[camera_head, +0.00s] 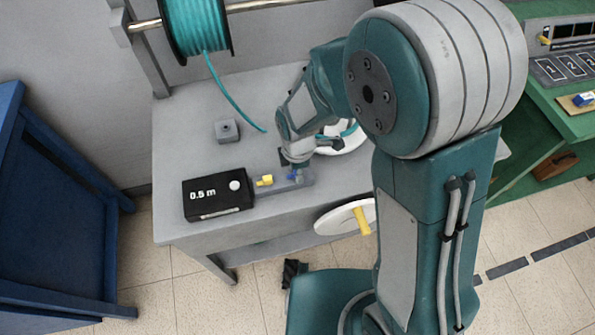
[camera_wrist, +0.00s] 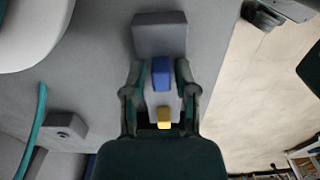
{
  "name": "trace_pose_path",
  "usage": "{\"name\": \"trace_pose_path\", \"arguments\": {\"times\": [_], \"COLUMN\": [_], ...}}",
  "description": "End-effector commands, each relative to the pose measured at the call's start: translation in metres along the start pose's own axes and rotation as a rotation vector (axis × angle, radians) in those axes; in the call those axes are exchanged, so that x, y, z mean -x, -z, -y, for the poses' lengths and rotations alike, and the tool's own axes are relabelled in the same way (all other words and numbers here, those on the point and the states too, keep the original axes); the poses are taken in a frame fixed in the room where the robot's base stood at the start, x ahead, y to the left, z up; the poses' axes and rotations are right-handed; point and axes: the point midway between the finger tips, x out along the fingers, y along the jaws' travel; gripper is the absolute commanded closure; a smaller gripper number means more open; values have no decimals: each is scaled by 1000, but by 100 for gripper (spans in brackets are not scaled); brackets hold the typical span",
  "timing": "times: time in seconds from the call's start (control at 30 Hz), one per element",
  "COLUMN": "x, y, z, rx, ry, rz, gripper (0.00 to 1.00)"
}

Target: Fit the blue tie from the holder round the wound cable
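The blue tie (camera_head: 292,175) stands in the grey holder (camera_head: 308,181) on the bench, beside a yellow tie (camera_head: 264,180). My gripper (camera_head: 296,160) is directly above the holder. In the wrist view the open gripper (camera_wrist: 160,76) has one finger on each side of the blue tie (camera_wrist: 161,72), with a small gap visible at both sides. The yellow tie (camera_wrist: 164,117) shows nearer the palm. The wound teal cable (camera_head: 350,129) lies on a white round former (camera_head: 352,146) behind the gripper, partly hidden by my arm.
A black box marked 0.5 m (camera_head: 217,194) stands left of the holder. A small grey block (camera_head: 227,131) sits behind it. Loose teal cable (camera_head: 230,97) hangs from the spool (camera_head: 195,25). A white wheel with a yellow handle (camera_head: 345,217) is at the bench front.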

Motion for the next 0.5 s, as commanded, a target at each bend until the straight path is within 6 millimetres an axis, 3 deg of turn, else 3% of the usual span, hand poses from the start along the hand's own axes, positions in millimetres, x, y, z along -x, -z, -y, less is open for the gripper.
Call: {"name": "trace_pose_path", "arguments": {"times": [0.17, 0.2, 0.23, 0.27, 0.5], "x": [-1, -2, -2, -2, -1], "y": [0, 0, 0, 0, 0], "z": [1, 1, 1, 1, 1], "rx": [0, 0, 0, 0, 0], "ry": [3, 3, 3, 3, 3], "rz": [1, 1, 1, 1, 1], "gripper": [100, 84, 97, 100, 100]}}
